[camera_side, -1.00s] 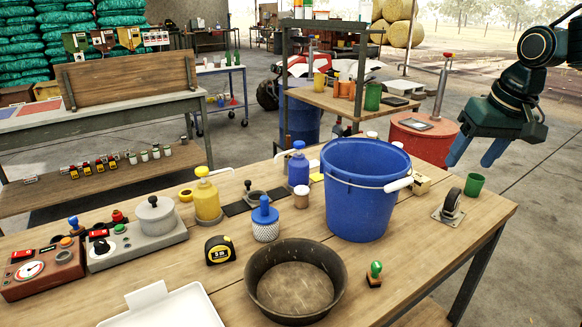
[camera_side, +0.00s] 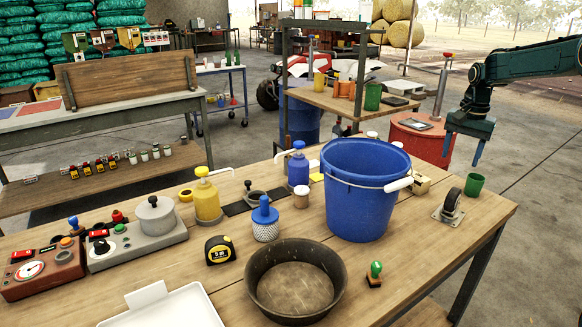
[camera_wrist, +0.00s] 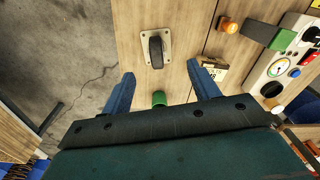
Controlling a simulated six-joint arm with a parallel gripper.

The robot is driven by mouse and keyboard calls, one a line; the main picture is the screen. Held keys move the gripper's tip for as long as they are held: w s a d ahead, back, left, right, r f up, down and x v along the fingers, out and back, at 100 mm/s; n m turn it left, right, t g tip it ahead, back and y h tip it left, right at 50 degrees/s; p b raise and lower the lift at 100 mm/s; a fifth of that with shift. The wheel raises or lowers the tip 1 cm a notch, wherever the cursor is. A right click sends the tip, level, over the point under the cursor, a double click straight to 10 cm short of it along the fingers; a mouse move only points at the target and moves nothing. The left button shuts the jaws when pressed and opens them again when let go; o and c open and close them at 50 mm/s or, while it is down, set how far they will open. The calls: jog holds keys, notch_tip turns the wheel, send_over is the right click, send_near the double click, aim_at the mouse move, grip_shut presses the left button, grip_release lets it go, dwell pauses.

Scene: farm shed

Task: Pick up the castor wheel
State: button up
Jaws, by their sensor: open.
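The castor wheel (camera_side: 450,206) has a dark wheel on a grey square mounting plate. It rests on the wooden table near its right end, in front of the green cup (camera_side: 474,185). In the wrist view the castor wheel (camera_wrist: 155,48) is near the top centre, plate and wheel in full view, beyond the fingertips. My gripper (camera_side: 463,152) hangs above the table's right end, blue fingers pointing down, higher than the castor. In the wrist view my gripper (camera_wrist: 161,70) has its fingers wide apart with nothing held; the green cup (camera_wrist: 159,99) shows between them.
The tall blue bucket (camera_side: 365,195) stands left of the castor, its white handle grip sticking out towards it. A green-handled stamp (camera_side: 375,272) and a round dark pan (camera_side: 296,281) stand nearer the front.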

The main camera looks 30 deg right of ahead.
aim_at(453, 199)
jog(key=shift+m, duration=0.7)
jog(key=d+f, duration=0.1)
jog(key=d, duration=0.1)
jog(key=d+f, duration=0.2)
jog(key=shift+w+f, duration=0.1)
jog(key=shift+f, duration=4.3)
jog(key=shift+a+f, duration=0.1)
jog(key=shift+f, duration=2.5)
jog(key=shift+r, duration=0.1)
jog(key=c, duration=1.3)
jog(key=shift+r, duration=0.15)
